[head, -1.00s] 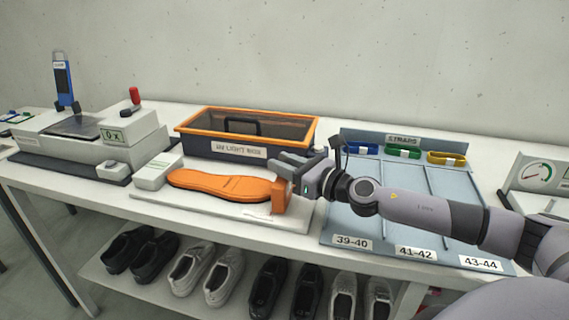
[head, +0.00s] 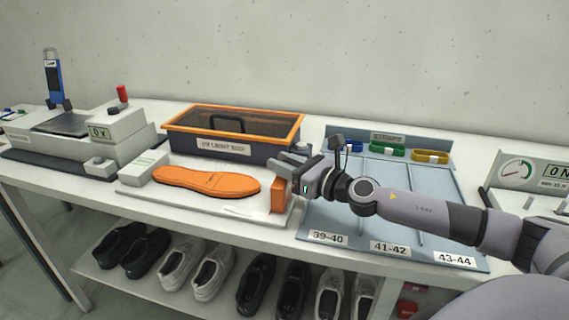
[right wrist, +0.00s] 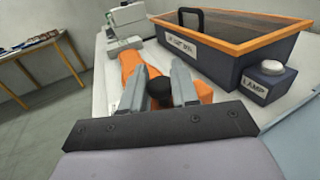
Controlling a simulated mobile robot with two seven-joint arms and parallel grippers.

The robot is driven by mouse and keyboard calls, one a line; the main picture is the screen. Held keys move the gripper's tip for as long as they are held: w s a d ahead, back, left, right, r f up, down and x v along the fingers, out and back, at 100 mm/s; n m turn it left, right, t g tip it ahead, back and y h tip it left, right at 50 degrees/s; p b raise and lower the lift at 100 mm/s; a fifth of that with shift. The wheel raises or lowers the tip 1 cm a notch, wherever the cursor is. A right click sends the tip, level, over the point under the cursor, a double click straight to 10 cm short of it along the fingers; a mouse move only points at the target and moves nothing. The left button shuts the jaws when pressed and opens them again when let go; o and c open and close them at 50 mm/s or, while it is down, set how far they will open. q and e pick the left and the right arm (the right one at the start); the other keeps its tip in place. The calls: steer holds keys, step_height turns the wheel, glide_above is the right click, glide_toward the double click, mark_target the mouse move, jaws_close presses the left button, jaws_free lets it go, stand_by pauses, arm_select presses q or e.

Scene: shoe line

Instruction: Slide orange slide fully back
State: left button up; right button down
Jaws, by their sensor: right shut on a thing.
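The orange slide (head: 279,197) is an upright orange block at the right end of a white measuring board (head: 225,210). An orange insole (head: 205,181) lies flat on the board, and a gap shows between its right end and the slide. My right gripper (head: 288,163) is at the top of the slide. In the right wrist view its two fingers (right wrist: 160,85) are on either side of a black knob (right wrist: 160,94), shut on it, with orange of the slide (right wrist: 205,91) beside them. My left gripper is not in view.
A dark bin with an orange rim (head: 240,113) stands behind the board. A white block (head: 145,168) sits at its left end. A blue sorting tray (head: 410,190) lies to the right, under my right arm. A lamp button box (right wrist: 268,80) is near the bin.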

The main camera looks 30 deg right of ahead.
steer(key=shift+d, duration=0.15)
steer(key=c, duration=1)
jaws_free()
steer(key=shift+o, duration=0.2)
steer(key=shift+s+d+r, duration=0.1)
steer(key=shift+s, duration=0.1)
